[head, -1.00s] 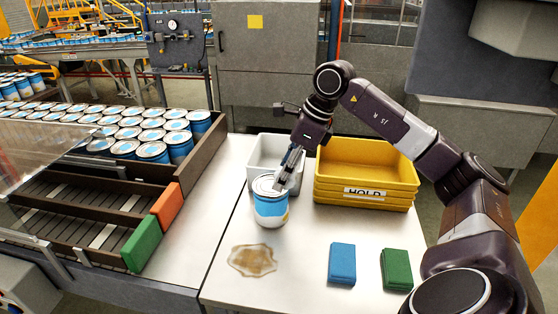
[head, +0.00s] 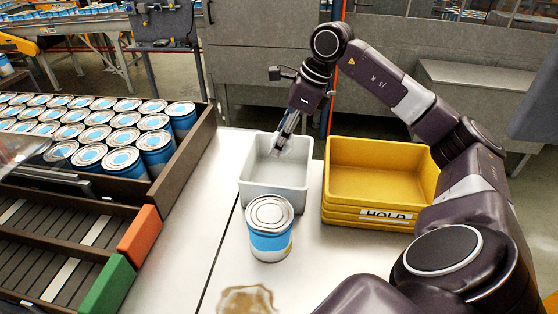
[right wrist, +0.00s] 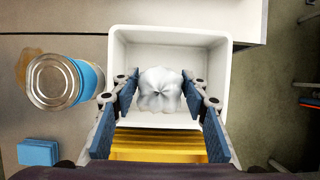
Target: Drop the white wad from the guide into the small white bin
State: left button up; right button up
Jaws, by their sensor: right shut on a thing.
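The white wad (right wrist: 160,90) is a crumpled lump between the two blue fingers of my right gripper (right wrist: 160,98) in the right wrist view. The gripper is shut on it. The small white bin (right wrist: 205,60) lies directly beneath, and its inside looks bare around the wad. In the head view my right gripper (head: 283,143) points down over the opening of the small white bin (head: 262,198); the wad is hard to make out there. The roller guide (head: 60,245) is at the left. My left gripper is out of view.
A blue and white can (head: 270,230) stands just in front of the bin. Stacked yellow HOLD bins (head: 385,212) stand close on its right. A brown spill (head: 246,300) is on the table. Rows of cans (head: 125,130) fill the tray at left.

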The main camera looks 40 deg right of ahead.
jog(key=shift+f+b, duration=0.4)
jog(key=shift+f, duration=0.4)
jog(key=shift+w+d+f+b, duration=0.1)
jog(key=shift+d+f+b, duration=0.05)
jog(key=shift+f+b, duration=0.4)
jog(key=shift+w+d+f+b, duration=0.1)
jog(key=shift+f+b, duration=0.25)
jog(key=shift+f, duration=0.3)
jog(key=shift+f+b, duration=0.65)
jog(key=shift+f, duration=0.05)
jog(key=o, duration=0.9)
jog(key=shift+c, duration=0.2)
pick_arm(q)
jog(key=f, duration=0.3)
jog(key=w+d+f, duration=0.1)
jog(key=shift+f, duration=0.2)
pick_arm(e)
jog(key=v, duration=1.2)
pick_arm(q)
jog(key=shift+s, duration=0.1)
pick_arm(e)
jog(key=shift+a, duration=0.1)
